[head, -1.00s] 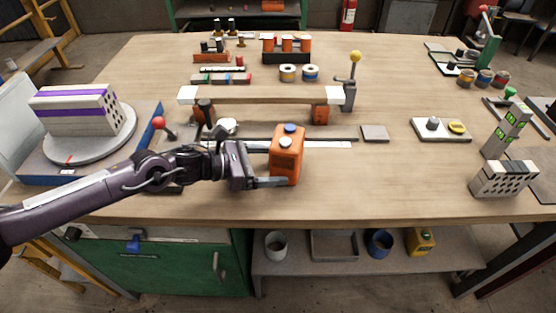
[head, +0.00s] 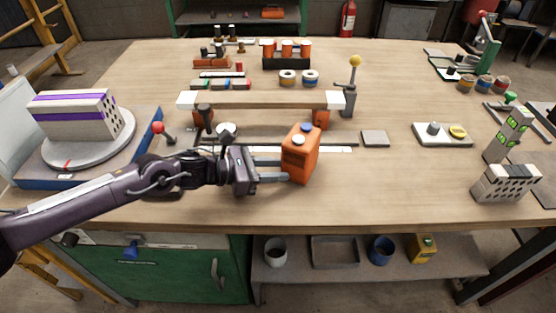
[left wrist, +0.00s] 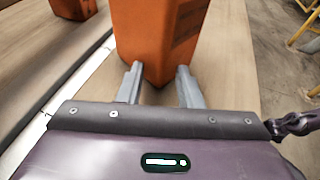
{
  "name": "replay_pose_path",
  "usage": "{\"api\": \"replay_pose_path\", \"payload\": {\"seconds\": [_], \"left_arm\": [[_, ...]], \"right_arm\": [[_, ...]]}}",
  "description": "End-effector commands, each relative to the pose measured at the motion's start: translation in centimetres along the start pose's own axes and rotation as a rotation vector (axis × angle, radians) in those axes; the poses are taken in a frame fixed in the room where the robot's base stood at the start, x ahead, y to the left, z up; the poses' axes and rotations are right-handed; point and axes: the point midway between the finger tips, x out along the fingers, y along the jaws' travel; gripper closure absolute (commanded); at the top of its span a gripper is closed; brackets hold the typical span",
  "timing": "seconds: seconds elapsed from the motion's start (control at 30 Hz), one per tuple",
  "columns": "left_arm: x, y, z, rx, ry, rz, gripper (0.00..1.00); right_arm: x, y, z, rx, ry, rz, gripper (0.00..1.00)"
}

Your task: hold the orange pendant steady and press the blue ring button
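The orange pendant (head: 299,160) is a box standing on the bench in front of the long raised bar, with one corner towards me and a slight lean. Its top carries a blue round button (head: 306,127) and a white round button (head: 299,139). My left gripper (head: 285,173) is low at the pendant's left side with its fingers apart. In the left wrist view the fingertips (left wrist: 158,70) reach either side of the pendant's lower corner (left wrist: 160,45). Whether they touch it I cannot tell. The buttons are outside that view. My right gripper is not in view.
Behind the pendant, the raised bar (head: 260,99) rests on orange supports, with a yellow-knobbed lever (head: 353,80) at its right. A turntable (head: 90,150) with a striped block stands left. A flat grey tile (head: 375,138) lies right. The bench front right of the pendant is clear.

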Motion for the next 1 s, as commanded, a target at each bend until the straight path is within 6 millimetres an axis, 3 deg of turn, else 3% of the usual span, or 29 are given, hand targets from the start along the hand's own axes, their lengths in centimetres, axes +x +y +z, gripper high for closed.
{"api": "replay_pose_path", "payload": {"seconds": [0.03,0.2,0.47,1.0], "left_arm": [[0.02,-0.02,0.04,0.000,-0.001,-0.001,0.77],[0.02,-0.02,0.04,0.000,-0.001,-0.001,0.99],[0.02,-0.03,0.04,0.000,-0.001,-0.001,0.99],[0.01,-0.02,0.02,0.000,0.000,-0.001,0.29]], "right_arm": [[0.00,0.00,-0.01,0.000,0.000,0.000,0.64],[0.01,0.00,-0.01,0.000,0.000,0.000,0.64],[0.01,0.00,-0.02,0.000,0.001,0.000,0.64],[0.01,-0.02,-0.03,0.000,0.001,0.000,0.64]]}}
